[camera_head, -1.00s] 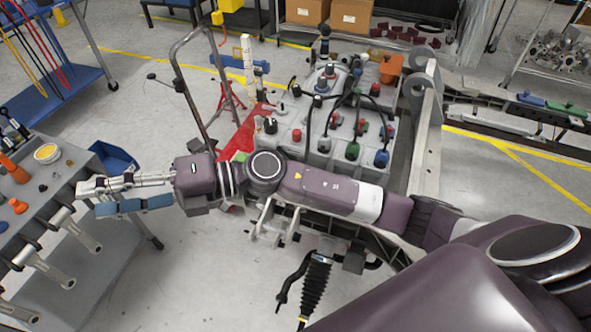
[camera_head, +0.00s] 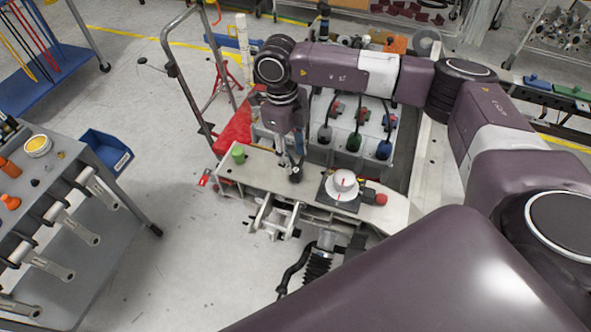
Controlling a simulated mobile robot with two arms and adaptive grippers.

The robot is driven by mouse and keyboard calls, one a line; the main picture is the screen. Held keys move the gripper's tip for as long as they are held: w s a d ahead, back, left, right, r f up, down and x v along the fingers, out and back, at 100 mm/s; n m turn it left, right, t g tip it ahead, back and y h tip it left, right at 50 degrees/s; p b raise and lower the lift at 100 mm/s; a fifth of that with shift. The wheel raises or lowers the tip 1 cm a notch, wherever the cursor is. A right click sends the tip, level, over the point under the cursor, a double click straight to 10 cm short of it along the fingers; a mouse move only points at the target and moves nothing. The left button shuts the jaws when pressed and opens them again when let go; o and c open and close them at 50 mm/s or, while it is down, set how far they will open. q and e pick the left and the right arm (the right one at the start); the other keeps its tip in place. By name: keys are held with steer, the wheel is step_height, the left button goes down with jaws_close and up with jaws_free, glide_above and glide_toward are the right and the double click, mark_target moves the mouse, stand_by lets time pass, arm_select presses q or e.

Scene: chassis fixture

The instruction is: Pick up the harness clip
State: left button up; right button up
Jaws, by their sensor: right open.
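My right gripper (camera_head: 289,165) points down over the beige front plate of the chassis fixture (camera_head: 262,174). Its fingers look small and are partly hidden by the wrist; it is open. A small dark piece (camera_head: 295,177) is at the fingertips, on or just above the plate. It may be the harness clip, but it is too small to tell. A green cylinder (camera_head: 238,154) stands on the plate to the left of the gripper. A white round part on a dark base (camera_head: 342,186) sits to the right, with a red knob (camera_head: 380,199) beside it. My left gripper is out of view.
Connectors and cables (camera_head: 353,142) stand on the grey block behind the plate, partly hidden by my right arm. A grey tool cart (camera_head: 110,215) with a blue bin (camera_head: 107,156) is at the left. A metal frame (camera_head: 180,75) rises behind. Open floor lies between cart and fixture.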

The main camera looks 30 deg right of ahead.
mark_target(296, 170)
steer(key=shift+s+f+p, duration=0.2)
steer(key=shift+f+p, duration=0.15)
steer(key=f+p, duration=0.2)
steer(key=f, duration=0.1)
steer(key=shift+s+f, duration=0.25)
steer(key=shift+s, duration=0.1)
steer(key=shift+f, duration=0.5)
steer(key=c, duration=0.9)
